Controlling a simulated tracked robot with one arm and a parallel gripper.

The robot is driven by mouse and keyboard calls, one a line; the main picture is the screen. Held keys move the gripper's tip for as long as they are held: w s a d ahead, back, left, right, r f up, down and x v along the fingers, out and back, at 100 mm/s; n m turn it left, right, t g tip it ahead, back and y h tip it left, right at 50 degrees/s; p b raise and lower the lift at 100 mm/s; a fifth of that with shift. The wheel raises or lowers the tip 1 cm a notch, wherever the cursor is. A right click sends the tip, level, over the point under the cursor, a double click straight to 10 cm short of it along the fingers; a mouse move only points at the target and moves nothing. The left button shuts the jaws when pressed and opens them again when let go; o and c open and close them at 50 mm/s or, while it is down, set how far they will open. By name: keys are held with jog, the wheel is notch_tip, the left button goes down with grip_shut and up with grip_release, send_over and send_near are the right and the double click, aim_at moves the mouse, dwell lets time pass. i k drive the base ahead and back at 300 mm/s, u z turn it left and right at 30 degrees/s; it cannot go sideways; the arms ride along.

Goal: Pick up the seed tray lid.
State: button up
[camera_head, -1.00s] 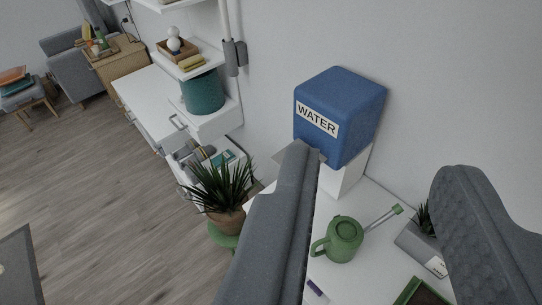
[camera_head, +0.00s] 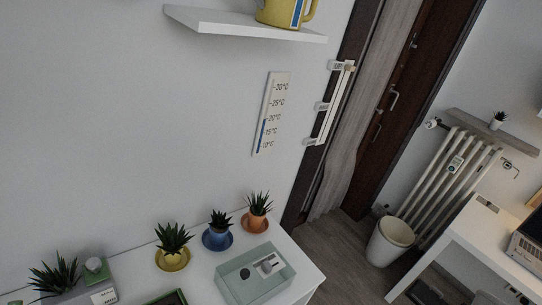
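A pale green, see-through shallow box (camera_head: 232,287) rests on the right end of the white desk. It may be the seed tray lid, but I cannot tell for sure. A round dark piece and a small grey-white item show within its outline. To its left, a dark tray with a green rim (camera_head: 168,298) is cut off by the bottom edge; it may be the seed tray. My gripper is not in this view, so its distance from these things is not shown.
Three potted succulents in yellow (camera_head: 173,260), blue (camera_head: 216,238) and orange (camera_head: 257,222) pots stand behind the box. A grey planter (camera_head: 85,292) is at left. A wall shelf (camera_head: 240,27) holds a yellow can. A white bin (camera_head: 390,240) stands right on the floor.

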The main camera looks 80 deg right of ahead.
aim_at(242, 279)
jog(key=z, duration=1.05)
jog(key=k, duration=0.45)
jog(key=z, duration=0.45)
